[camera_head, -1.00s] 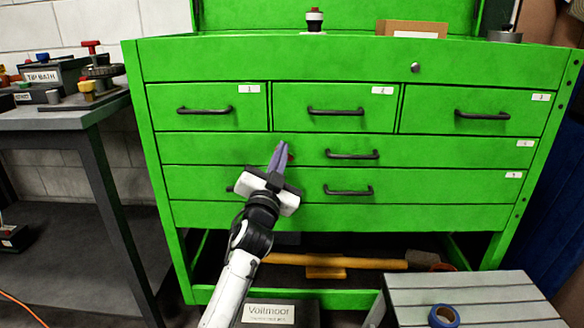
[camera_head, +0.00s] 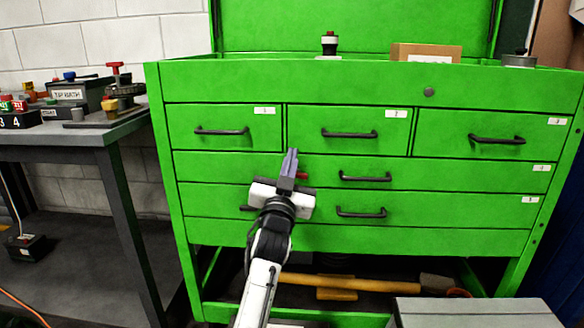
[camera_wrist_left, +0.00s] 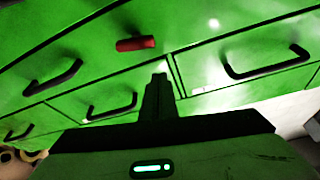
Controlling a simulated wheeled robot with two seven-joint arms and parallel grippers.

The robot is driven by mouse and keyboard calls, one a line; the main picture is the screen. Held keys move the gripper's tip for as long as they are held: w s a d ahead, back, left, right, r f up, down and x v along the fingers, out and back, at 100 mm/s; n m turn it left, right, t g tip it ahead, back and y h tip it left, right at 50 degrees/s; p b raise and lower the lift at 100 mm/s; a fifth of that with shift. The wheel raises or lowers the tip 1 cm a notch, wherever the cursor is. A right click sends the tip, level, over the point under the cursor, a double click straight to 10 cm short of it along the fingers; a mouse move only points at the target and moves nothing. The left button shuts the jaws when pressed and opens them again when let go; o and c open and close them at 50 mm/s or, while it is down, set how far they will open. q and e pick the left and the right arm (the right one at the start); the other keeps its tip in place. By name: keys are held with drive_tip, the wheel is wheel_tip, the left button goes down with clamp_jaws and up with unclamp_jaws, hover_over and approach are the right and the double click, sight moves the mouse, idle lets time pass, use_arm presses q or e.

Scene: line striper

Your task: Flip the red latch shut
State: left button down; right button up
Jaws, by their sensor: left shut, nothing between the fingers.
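The red latch (camera_head: 302,176) shows as a small red piece on the front of the green tool chest (camera_head: 350,238), just right of my left gripper's fingers and partly hidden by them. It also shows whole in the left wrist view (camera_wrist_left: 136,44), as a short red bar lying across the green face, up and left of the fingertips. My left gripper (camera_head: 291,153) is shut and empty, its fingers pointing up in front of the wide drawers. Its closed fingers also show in the left wrist view (camera_wrist_left: 160,78), with a visible gap to the latch. My right gripper is not in view.
Black drawer handles stick out nearby, such as the upper wide drawer's handle (camera_head: 365,177) and the lower one (camera_head: 361,212). A grey workbench (camera_head: 75,138) with switches stands left. A yellow-handled hammer (camera_head: 330,283) lies on the lower shelf. A grey slatted surface (camera_head: 475,313) is at front right.

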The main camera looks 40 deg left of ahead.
use_arm(q)
wheel_tip(320, 180, up, 6)
drive_tip(key=shift+f+p, duration=0.1)
drive_tip(key=shift+p, duration=0.8)
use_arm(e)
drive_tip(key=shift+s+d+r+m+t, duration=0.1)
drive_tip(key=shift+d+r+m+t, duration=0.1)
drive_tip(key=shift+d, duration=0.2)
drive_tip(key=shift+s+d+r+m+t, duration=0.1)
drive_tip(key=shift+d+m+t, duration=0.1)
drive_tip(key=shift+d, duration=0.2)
